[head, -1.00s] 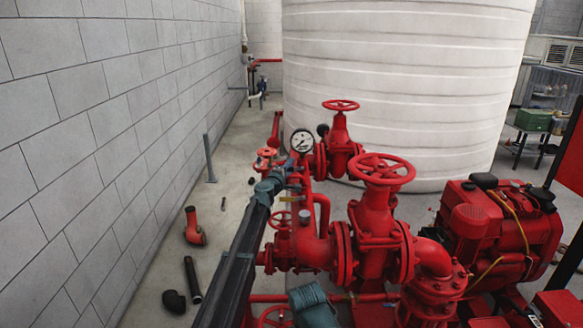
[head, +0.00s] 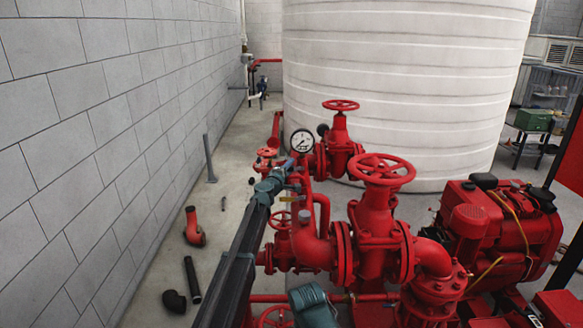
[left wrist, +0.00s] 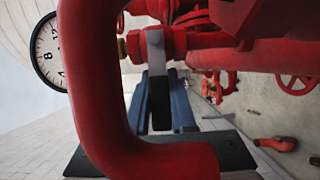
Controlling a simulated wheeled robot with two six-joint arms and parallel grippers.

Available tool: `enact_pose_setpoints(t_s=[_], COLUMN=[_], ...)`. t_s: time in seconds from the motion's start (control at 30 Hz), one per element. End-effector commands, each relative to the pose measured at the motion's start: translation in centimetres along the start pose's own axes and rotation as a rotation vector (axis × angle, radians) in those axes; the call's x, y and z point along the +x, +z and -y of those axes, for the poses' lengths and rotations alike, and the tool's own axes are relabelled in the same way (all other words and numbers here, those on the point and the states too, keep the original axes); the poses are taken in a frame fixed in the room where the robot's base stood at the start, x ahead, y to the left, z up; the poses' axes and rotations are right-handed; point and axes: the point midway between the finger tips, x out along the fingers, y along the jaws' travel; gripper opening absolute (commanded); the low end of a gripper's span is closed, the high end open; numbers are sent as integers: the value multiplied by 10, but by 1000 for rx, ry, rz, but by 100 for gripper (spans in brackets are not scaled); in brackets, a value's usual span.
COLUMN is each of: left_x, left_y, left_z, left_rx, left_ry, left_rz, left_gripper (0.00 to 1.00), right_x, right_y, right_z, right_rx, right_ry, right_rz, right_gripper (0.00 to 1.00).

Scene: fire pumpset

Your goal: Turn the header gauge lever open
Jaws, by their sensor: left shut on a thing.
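The round white header gauge (head: 302,141) stands on red pipework in the head view. Part of its dial (left wrist: 48,52) also shows in the left wrist view. The lever (left wrist: 158,90) is a dark, narrow bar below a red valve body in the left wrist view. My left gripper (left wrist: 160,105) has its two blue fingers on either side of the lever and is shut on it. In the head view my left gripper (head: 285,172) is just below and left of the gauge; the lever cannot be made out there. A teal part of my right arm is at the bottom; its fingertips cannot be made out.
A thick red bent pipe (left wrist: 98,90) passes close in front of the left wrist camera. Red handwheel valves (head: 382,170) and a red engine (head: 500,230) stand to the right. A block wall (head: 90,130) is left. Loose fittings (head: 194,228) lie on the floor.

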Motion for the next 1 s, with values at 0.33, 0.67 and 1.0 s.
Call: enact_pose_setpoints(t_s=[0.33, 0.67, 1.0], left_x=[2, 1, 1], left_y=[-1, 0, 0], left_z=[7, 5, 6], left_rx=[-101, -118, -116], left_ry=[41, 48, 48], left_rz=[-2, -1, -1], left_gripper=[0, 0, 54], right_x=[16, 16, 16], right_y=[-1, -1, -1], right_z=[2, 2, 2], right_rx=[0, 0, 0], right_ry=[0, 0, 0], right_rz=[0, 0, 0], right_gripper=[50, 50, 50])
